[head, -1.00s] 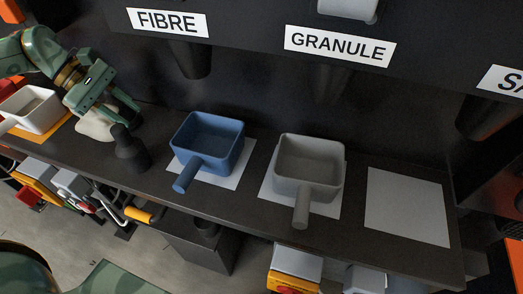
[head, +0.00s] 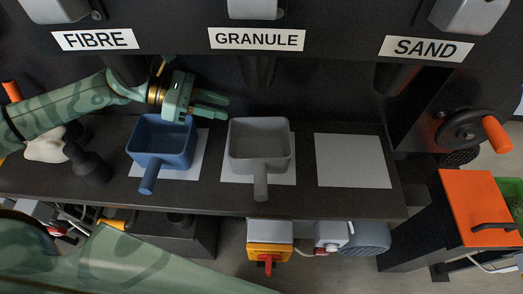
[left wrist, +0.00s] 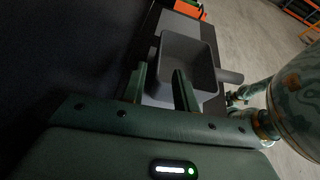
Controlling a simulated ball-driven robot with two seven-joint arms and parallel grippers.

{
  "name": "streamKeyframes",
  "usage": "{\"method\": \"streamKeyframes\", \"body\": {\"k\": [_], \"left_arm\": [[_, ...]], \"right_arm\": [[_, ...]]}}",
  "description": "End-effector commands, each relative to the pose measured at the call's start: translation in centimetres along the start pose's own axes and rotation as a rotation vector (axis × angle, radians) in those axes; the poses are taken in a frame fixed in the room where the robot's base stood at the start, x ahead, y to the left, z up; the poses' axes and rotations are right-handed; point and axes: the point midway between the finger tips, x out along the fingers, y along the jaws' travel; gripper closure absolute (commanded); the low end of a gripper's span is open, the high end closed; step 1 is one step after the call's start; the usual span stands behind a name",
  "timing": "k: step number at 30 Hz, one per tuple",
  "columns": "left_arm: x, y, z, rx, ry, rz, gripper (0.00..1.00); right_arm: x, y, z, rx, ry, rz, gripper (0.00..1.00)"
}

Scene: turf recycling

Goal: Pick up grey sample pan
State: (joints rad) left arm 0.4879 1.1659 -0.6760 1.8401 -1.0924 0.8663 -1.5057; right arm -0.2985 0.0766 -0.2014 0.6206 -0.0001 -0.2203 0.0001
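The grey sample pan (head: 259,145) stands upright on a pale mat under the GRANULE sign, its handle pointing to the front edge of the bench. My left gripper (head: 222,106) is just behind and left of it, at about rim height or a little above, fingers pointing right. In the left wrist view the grey pan (left wrist: 187,62) lies just beyond the two spread fingers of my left gripper (left wrist: 162,78). The gripper is open and nothing is held. A camouflaged arm part of mine shows at the right there; I cannot make out my right gripper.
A blue pan (head: 163,140) stands on its mat close to the left, partly below my left gripper. An empty pale mat (head: 353,161) lies to the right. The dark panel with chutes rises behind the bench.

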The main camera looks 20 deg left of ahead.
Motion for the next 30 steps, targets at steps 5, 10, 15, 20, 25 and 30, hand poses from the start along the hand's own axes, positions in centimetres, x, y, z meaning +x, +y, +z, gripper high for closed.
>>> {"method": "streamKeyframes", "body": {"k": [5,10,15,20,25,30], "left_arm": [[2.9,0.0,0.1,0.002,0.0,0.0,0.7],[4.2,0.0,-0.1,0.002,0.001,0.0,0.7],[7.0,0.0,-0.4,0.002,-0.001,-0.001,0.7],[8.6,0.1,-0.5,0.001,0.001,0.001,0.7],[8.7,0.1,-0.5,0.002,0.003,0.001,0.7],[8.7,0.1,-0.5,0.001,0.002,0.001,1.0]], "right_arm": [[-0.1,0.1,-0.1,0.0,0.001,0.001,0.5],[-0.1,0.2,0.0,0.0,0.001,0.003,0.5],[0.0,0.3,0.1,0.0,0.0,0.004,0.5],[-0.1,0.4,0.1,0.0,-0.001,0.005,0.5],[-0.1,0.4,0.2,0.0,-0.002,0.005,0.5],[-0.1,0.4,0.2,0.0,-0.003,0.005,0.5]]}}
